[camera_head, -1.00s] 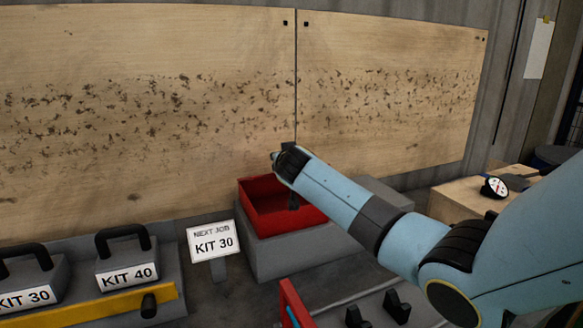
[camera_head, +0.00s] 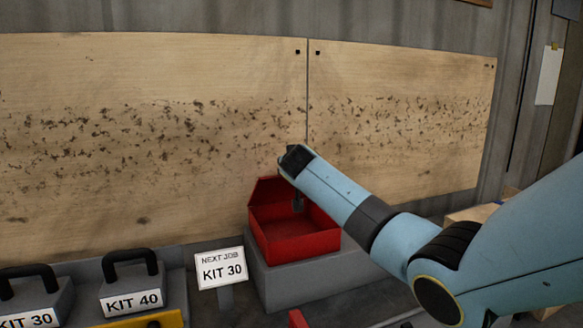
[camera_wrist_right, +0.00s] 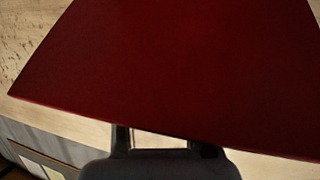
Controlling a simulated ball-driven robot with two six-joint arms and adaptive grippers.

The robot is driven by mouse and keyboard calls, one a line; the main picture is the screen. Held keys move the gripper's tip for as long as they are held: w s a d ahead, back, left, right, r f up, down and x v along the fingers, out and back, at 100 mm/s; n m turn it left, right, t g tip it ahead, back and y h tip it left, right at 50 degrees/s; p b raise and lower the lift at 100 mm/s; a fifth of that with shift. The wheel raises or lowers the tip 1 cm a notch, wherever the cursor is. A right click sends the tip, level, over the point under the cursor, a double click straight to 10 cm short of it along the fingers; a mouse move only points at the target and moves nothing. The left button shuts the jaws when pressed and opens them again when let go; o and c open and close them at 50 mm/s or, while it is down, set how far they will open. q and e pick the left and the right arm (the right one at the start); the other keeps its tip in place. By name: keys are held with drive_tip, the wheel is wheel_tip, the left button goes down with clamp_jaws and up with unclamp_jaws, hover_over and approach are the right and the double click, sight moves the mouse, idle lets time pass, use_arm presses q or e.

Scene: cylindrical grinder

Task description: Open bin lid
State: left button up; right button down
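The red bin (camera_head: 300,245) sits on a grey block against the wooden boards in the head view. A red panel (camera_head: 268,190), which looks like its lid, stands raised and tilted at its back left. My right gripper (camera_head: 297,203) hangs down from the wrist over the bin, small and dark. In the right wrist view a large dark red panel (camera_wrist_right: 170,70) fills the upper part. It covers the fingertips of my right gripper (camera_wrist_right: 162,138), so I cannot tell its opening or any contact. My left gripper is in neither view.
A sign reading NEXT JOB KIT 30 (camera_head: 221,268) stands left of the bin's grey block (camera_head: 315,278). Left of that are the KIT 40 case (camera_head: 133,290) and the KIT 30 case (camera_head: 35,300), both with black handles. Wooden boards (camera_head: 150,140) close off the back.

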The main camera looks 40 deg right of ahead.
drive_tip(key=shift+w+a+r, duration=0.1)
drive_tip(key=shift+w+r, duration=0.05)
drive_tip(key=shift+r, duration=0.4)
drive_tip(key=c, duration=1.3)
unclamp_jaws()
drive_tip(key=shift+s+a, duration=0.2)
drive_tip(key=shift+a, duration=0.1)
drive_tip(key=shift+o, duration=1.3)
drive_tip(key=shift+d+f, duration=0.2)
drive_tip(key=v, duration=1.2)
drive_tip(key=shift+c, duration=0.3)
